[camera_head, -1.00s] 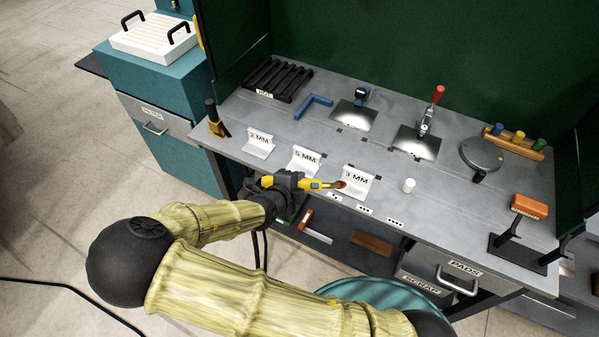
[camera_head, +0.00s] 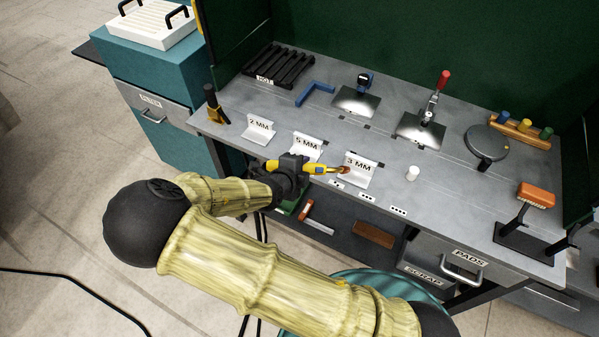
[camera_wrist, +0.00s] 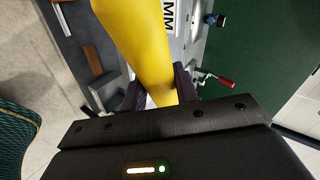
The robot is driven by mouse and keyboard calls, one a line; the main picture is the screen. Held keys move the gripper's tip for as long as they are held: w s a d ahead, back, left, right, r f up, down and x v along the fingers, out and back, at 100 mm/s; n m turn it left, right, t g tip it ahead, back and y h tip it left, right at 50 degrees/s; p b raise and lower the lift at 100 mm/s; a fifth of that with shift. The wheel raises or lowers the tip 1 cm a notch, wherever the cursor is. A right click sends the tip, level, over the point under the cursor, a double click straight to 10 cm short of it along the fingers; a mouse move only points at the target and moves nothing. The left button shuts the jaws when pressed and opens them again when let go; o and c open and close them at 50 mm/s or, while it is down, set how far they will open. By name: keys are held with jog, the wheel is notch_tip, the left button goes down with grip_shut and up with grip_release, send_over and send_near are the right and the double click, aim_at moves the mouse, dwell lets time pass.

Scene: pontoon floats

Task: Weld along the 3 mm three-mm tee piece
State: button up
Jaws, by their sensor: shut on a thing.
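The tee piece marked 3 MM (camera_head: 357,176) stands on the grey bench near its front edge, its lettered upright plate facing me. My gripper (camera_head: 291,168) is shut on a yellow welding torch (camera_head: 316,168) just in front of the bench edge. The torch points right, and its copper nozzle overlaps the left part of the 3 MM piece; I cannot tell whether it touches. Tee pieces marked 5 MM (camera_head: 307,143) and 2 MM (camera_head: 259,128) stand to the left.
A small white cylinder (camera_head: 412,174) stands right of the 3 MM piece. Behind are a red-handled clamp (camera_head: 434,103), a round grey plate (camera_head: 486,142) and a dark rack (camera_head: 279,66) marked HOT. An orange block on a stand (camera_head: 537,195) is at right.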

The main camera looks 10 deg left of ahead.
jog(key=shift+b+x, duration=0.7)
jog(key=shift+x, duration=0.35)
jog(key=shift+f, duration=0.15)
jog(key=shift+d, duration=0.1)
jog(key=shift+w+f+b, duration=0.3)
jog(key=shift+f+b, duration=0.1)
jog(key=shift+b, duration=0.1)
dwell(1.7)
jog(key=shift+s+d+b, duration=0.3)
jog(key=shift+d+b, duration=0.55)
jog(key=shift+s+d+b, duration=0.3)
jog(key=shift+d+b, duration=0.5)
jog(key=shift+d, duration=0.1)
dwell(2.8)
